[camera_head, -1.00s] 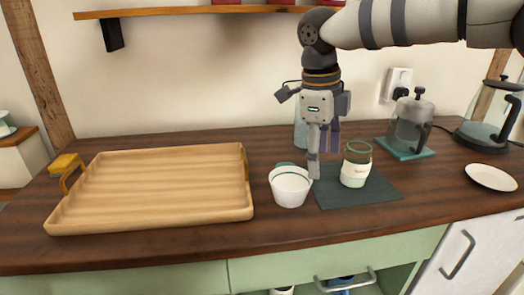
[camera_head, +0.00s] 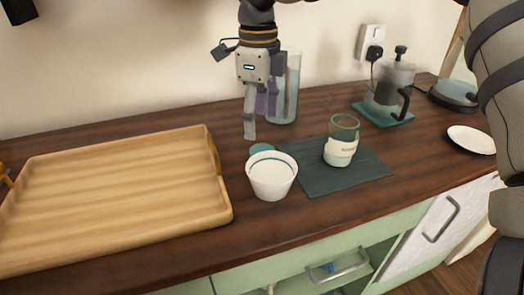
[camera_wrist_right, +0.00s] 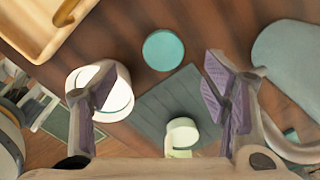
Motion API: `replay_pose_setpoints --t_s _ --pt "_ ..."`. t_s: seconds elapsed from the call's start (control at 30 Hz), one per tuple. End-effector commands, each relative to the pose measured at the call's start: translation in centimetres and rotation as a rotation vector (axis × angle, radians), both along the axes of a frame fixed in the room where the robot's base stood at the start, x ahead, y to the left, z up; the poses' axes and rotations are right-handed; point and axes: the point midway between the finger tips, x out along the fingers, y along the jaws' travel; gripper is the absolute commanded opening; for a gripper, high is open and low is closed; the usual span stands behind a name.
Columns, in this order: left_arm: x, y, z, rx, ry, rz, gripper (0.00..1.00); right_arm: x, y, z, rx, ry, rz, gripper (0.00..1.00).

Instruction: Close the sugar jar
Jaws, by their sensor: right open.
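My right gripper (camera_head: 257,125) is open and empty, pointing down above the counter near the lid. In the right wrist view, the lid lies beyond the gap between its fingers (camera_wrist_right: 150,88). My left gripper is not in view.
The white cup (camera_head: 271,178) stands close in front of the lid. A tall glass vessel (camera_head: 289,92) stands just behind the gripper. A wooden tray (camera_head: 120,190) fills the left. The dark mat (camera_head: 318,182), French press (camera_head: 385,90) and white plate (camera_head: 471,140) are to the right.

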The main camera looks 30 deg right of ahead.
Motion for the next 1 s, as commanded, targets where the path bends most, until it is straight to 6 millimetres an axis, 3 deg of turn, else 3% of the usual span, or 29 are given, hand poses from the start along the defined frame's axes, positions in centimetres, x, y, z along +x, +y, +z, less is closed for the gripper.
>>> replay_pose_setpoints --t_s 0.17,0.47,0.8,1.0 --pt "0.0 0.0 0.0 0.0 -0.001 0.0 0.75 0.0 0.0 -1.9 -0.001 -0.001 0.0 0.69" --pt "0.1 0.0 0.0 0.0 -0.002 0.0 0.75 0.0 0.0 -2.1 -0.001 -0.001 0.0 0.69" --pt "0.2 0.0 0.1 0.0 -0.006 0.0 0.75 0.1 -0.4 -6.8 -0.002 0.001 0.001 0.69" --pt "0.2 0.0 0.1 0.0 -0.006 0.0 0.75 0.2 -0.4 -7.2 -0.001 -0.002 0.0 0.69"
